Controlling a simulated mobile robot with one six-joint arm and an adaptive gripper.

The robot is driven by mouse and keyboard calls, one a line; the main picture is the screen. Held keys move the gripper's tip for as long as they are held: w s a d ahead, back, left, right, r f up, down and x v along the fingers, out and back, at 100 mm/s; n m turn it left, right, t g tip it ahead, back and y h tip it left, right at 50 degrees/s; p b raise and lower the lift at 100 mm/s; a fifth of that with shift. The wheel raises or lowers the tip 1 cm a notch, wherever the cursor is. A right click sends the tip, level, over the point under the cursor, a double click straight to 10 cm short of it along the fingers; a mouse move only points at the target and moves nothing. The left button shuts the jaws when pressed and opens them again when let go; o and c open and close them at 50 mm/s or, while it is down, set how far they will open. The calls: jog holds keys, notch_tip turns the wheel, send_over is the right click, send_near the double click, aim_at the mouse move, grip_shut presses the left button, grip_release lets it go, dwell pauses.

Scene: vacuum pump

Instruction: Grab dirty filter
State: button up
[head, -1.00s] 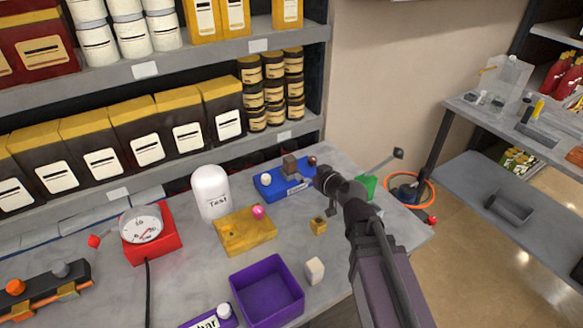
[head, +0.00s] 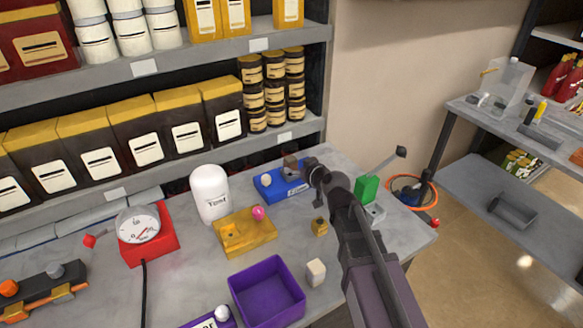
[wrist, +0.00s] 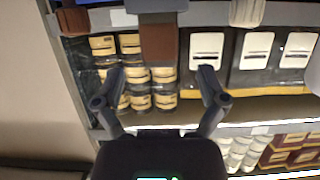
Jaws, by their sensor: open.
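A brown block, which looks like the dirty filter (head: 290,162), stands upright on the blue base (head: 268,190) at the back of the bench. In the wrist view the brown block (wrist: 158,44) appears upside down, between and beyond the two fingers, with blue (wrist: 157,5) at the top edge. My gripper (head: 314,182) is just right of the block in the head view and hides part of the blue base. In the wrist view my gripper (wrist: 160,80) has its fingers wide apart with nothing between the tips. No contact with the block shows.
A white ball (head: 265,180) sits on the blue base left of the block. A green block (head: 367,189) stands right of my arm. A yellow base (head: 245,235), purple bin (head: 268,315), white block (head: 316,272) and white canister (head: 209,190) stand nearby. Shelves rise behind.

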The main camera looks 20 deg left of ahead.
aim_at(293, 164)
jog(key=shift+b+x, duration=0.85)
jog(key=shift+x, duration=1.7)
jog(key=shift+d, duration=0.1)
jog(key=c, duration=1.3)
